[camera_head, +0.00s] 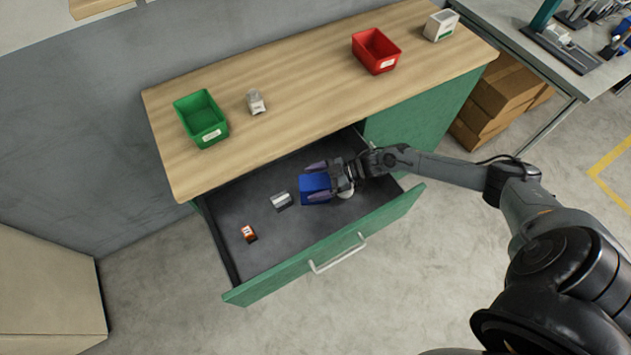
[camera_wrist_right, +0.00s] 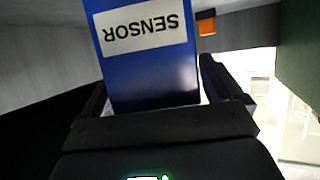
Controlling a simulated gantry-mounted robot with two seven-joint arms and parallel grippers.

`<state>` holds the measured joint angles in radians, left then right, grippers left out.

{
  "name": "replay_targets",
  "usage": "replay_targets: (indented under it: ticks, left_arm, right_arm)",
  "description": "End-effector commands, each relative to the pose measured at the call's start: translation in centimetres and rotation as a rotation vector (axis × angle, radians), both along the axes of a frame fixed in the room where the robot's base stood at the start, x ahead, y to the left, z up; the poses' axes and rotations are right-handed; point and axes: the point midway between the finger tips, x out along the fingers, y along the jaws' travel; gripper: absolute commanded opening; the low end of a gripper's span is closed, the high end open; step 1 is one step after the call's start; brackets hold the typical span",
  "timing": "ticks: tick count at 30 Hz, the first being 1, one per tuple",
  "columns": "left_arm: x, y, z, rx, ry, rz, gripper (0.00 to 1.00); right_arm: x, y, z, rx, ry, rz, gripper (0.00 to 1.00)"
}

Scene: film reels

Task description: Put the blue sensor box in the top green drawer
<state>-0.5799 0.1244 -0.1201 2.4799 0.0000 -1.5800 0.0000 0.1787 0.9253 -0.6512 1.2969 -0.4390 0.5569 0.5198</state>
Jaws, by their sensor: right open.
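The blue sensor box (camera_head: 314,187) is inside the open top green drawer (camera_head: 290,245), toward its right half. In the right wrist view the blue box (camera_wrist_right: 150,75) shows its white SENSOR label, upside down, between the jaws. My right gripper (camera_head: 318,182) is open, with its fingers on either side of the box, low in the drawer. Whether the box touches the drawer floor cannot be told. The drawer is pulled out, with a silver handle on its front. My left gripper is not in view.
The drawer also holds a small orange box (camera_head: 248,233), a grey-white box (camera_head: 281,200) and a whitish item (camera_head: 345,192) beside my gripper. On the wooden top stand a green bin (camera_head: 202,119), a small grey item (camera_head: 256,102), a red bin (camera_head: 376,51) and a white box (camera_head: 441,25).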

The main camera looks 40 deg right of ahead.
Motion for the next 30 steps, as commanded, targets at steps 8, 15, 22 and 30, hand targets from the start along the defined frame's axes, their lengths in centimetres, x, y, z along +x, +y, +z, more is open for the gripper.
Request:
replay_targets:
  ticks: [8, 15, 22, 30]
  left_arm:
    - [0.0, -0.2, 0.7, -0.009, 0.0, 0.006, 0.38]
    - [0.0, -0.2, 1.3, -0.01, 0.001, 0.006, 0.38]
    - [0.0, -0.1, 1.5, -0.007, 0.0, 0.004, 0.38]
    - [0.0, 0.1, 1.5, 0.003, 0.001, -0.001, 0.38]
  right_arm:
    - [-1.2, -1.6, 1.2, -0.002, 0.001, -0.001, 0.93]
    - [-3.1, -4.2, 2.5, -0.003, 0.002, -0.001, 0.93]
    - [-4.1, -5.4, 3.1, -0.001, 0.001, 0.0, 0.93]
    - [-4.2, -5.5, 3.2, -0.001, -0.001, 0.0, 0.93]
